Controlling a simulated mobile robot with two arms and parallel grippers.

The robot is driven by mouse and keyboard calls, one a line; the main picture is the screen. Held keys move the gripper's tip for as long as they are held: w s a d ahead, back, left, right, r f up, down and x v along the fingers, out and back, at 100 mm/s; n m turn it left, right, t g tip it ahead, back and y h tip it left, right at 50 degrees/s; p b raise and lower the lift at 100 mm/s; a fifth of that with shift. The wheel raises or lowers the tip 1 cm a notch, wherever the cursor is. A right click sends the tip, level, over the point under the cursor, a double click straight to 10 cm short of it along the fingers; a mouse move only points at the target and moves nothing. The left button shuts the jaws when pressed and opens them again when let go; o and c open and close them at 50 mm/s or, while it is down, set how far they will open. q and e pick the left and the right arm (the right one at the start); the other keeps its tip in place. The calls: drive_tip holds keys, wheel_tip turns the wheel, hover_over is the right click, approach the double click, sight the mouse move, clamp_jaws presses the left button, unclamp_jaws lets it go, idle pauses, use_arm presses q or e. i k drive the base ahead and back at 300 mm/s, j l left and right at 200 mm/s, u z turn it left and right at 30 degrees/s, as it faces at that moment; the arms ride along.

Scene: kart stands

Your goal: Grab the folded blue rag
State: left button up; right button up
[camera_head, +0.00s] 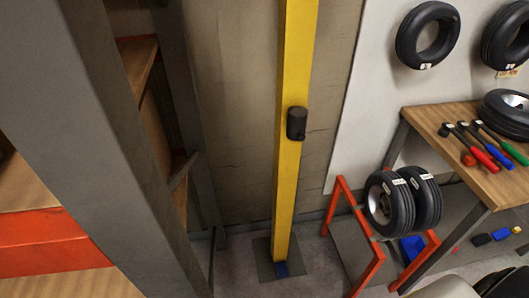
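No blue thing in view can be clearly made out as a folded rag. A small dark blue patch (282,269) lies at the foot of the yellow post. A brighter blue object (412,248) sits low behind the red stand, partly hidden by its frame. A small blue item (501,234) lies in a row under the workbench at the right. Neither of my grippers is in view.
The yellow post (294,60) stands mid-view on a floor plate. A grey shelf upright (105,130) fills the left. The red stand (367,272) holds two tyres (404,203). The wooden workbench (455,165) carries coloured-handled tools and a tyre.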

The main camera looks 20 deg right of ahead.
sight(282, 270)
drive_tip(key=z, duration=0.9)
drive_tip(key=i+l, duration=0.1)
drive_tip(key=l, duration=0.6)
drive_tip(key=i+l, duration=0.1)
drive_tip(key=l, duration=0.55)
drive_tip(key=i+l+u, duration=0.1)
drive_tip(key=l, duration=0.6)
